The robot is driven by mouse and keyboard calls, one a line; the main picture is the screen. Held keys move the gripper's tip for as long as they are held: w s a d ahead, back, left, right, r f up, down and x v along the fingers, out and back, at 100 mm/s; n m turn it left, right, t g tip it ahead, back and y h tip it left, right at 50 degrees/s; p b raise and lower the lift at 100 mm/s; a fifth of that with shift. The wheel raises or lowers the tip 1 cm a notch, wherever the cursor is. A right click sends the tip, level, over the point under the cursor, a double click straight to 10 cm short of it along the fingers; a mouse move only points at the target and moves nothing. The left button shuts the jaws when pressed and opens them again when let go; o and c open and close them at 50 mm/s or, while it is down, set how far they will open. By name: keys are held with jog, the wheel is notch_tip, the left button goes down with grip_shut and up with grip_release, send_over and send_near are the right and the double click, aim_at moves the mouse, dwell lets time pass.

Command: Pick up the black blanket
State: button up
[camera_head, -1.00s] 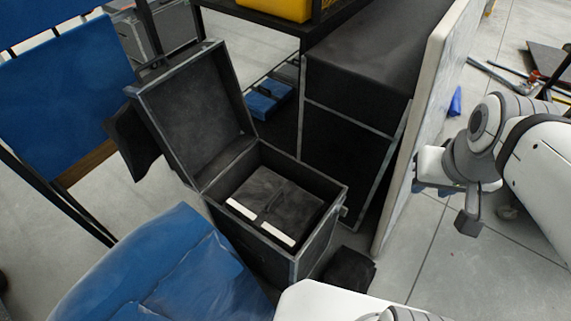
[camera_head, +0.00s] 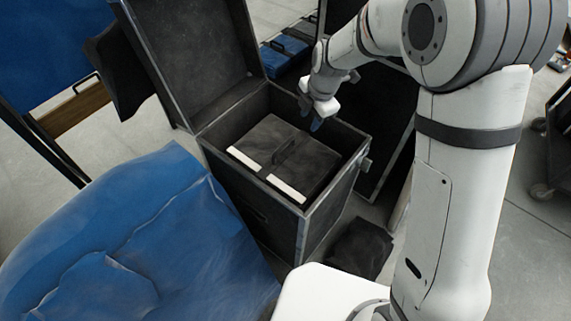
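A black folded cloth-like bundle (camera_head: 360,248) lies on the floor beside the right front of an open black case (camera_head: 304,222); my arm hides part of the space beside it. Another dark, soft-looking item (camera_head: 290,152) with a handle and two white strips lies inside the case. I cannot tell for sure which is the blanket. My gripper (camera_head: 316,124) points down over the far right part of the case, apart from the bundle on the floor. It appears empty, but its fingers are too small to tell whether they are open.
The case's raised lid (camera_head: 195,65) stands at the back left. A large blue cover (camera_head: 140,240) fills the lower left. Blue items (camera_head: 285,55) lie behind the case. A dark cart (camera_head: 560,150) stands at the far right. Bare floor (camera_head: 515,255) shows at lower right.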

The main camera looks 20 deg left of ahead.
aim_at(284, 145)
jog(key=a+f+n, duration=0.1)
jog(key=a+f, duration=0.1)
jog(key=f, duration=0.3)
jog(key=a+f+n+b, duration=0.1)
jog(key=a+f, duration=0.2)
jog(key=f, duration=0.2)
jog(key=a+f+n+b, duration=0.1)
jog(key=a+f+n, duration=0.1)
jog(key=f, duration=0.3)
jog(key=shift+s+a+f, duration=0.15)
jog(key=shift+a+f, duration=0.25)
jog(key=shift+c, duration=0.4)
grip_shut()
jog(key=shift+r, duration=0.1)
